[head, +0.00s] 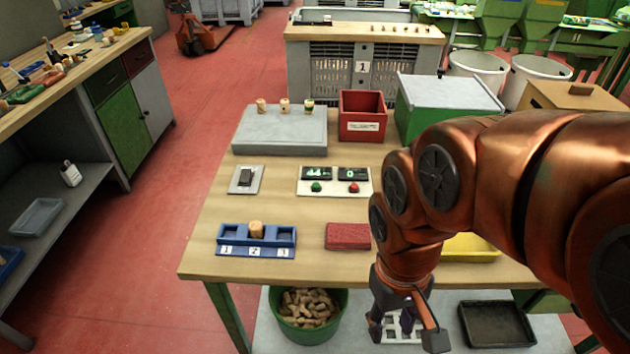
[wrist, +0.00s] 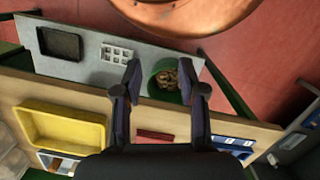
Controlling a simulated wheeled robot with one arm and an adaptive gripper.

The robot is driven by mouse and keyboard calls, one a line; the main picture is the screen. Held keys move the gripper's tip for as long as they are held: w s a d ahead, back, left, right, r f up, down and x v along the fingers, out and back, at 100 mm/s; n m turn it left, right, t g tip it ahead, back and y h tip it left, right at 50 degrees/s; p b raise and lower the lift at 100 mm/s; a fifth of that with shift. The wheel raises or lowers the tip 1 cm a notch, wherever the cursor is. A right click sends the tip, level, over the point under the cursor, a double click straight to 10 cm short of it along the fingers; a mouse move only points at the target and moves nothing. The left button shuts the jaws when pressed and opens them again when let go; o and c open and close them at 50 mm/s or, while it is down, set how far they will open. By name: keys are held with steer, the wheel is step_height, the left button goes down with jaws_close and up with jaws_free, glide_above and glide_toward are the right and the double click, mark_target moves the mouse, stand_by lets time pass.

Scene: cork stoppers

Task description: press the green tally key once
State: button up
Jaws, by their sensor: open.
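The green tally key (head: 316,187) is a small green button on a white panel (head: 334,190) on the wooden table. A dark display sits above it with green digits that I cannot read surely. A red key (head: 353,187) sits to its right under a second display. My gripper (head: 408,325) is open and empty, hanging in front of the table's near edge, below and to the right of the panel. In the wrist view my gripper (wrist: 167,84) shows two spread fingers with nothing between them. The green key is not visible in the wrist view.
A blue tray (head: 285,243) holding a cork, a red block (head: 348,236) and a yellow tray (head: 470,245) lie near the front edge. A grey slab with corks and a red box (head: 362,116) stand behind. A green tub (head: 307,318) of corks sits below.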

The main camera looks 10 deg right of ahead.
jaws_close()
stand_by(1.3)
